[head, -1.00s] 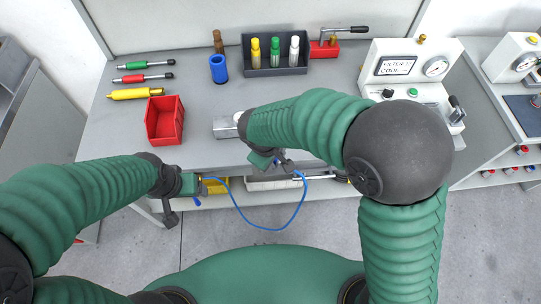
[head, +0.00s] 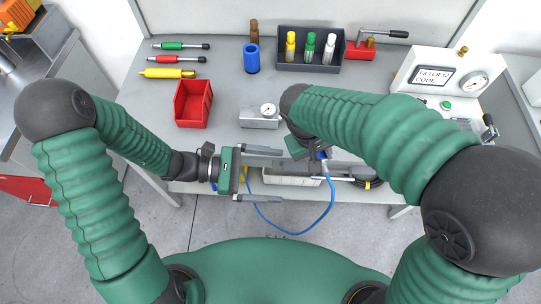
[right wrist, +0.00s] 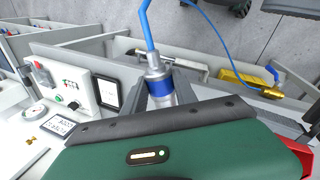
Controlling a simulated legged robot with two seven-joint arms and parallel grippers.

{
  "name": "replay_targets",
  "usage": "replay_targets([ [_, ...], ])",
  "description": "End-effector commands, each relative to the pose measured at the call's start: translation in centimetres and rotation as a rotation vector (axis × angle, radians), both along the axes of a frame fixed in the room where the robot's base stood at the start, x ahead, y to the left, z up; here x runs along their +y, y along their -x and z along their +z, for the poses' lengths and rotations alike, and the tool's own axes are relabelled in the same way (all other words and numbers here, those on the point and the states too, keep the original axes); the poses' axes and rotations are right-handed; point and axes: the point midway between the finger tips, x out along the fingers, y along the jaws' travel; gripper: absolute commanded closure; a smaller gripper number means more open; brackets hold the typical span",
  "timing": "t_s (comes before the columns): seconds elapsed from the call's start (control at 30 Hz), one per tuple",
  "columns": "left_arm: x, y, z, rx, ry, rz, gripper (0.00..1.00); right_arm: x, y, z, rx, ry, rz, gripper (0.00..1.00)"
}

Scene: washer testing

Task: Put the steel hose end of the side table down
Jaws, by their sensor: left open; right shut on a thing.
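The steel hose end (right wrist: 157,80) has a blue band and sits on a thin blue hose (head: 328,210). In the right wrist view it stands between the fingers of my right gripper (right wrist: 165,88), which is shut on it. In the head view my right gripper (head: 318,155) is over the front edge of the side table (head: 225,140), partly hidden by its own arm. The hose's brass end (right wrist: 272,92) shows beside a yellow block in the right wrist view. My left gripper (head: 262,174) is open and empty, left of the right one, in front of the table edge.
A gauge block (head: 258,118) and a red bin (head: 193,103) stand on the table. A dark rack with several bottles (head: 311,62) stands behind. A white tester (head: 446,78) is at the right. Bare tabletop lies around the gauge block.

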Motion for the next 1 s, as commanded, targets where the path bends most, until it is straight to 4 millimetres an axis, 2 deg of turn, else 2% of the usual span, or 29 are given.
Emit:
replay_targets([
  [0.03,0.2,-1.3,0.7,0.025,0.063,0.065,0.0,0.0,0.0,0.1,-0.001,0.0,0.0,1.0],
  [0.1,0.4,-2.7,1.3,0.044,0.123,0.128,0.0,0.0,0.0,0.1,-0.001,0.0,0.0,1.0],
  [0.27,-0.4,-3.8,1.8,0.053,0.159,0.164,0.0,0.0,0.0,0.0,-0.002,-0.001,0.001,1.0],
  [0.7,-9.4,-5.7,1.2,0.053,0.153,0.158,0.0,0.0,0.0,0.0,-0.001,0.0,0.001,1.0],
  [0.83,-10.8,-6.1,1.2,0.051,0.153,0.161,0.0,0.2,0.0,0.0,-0.001,-0.004,0.002,1.0],
  [1.0,-11.2,-6.2,1.2,0.051,0.154,0.162,0.0,0.3,0.1,0.0,0.0,-0.005,0.002,1.0],
])
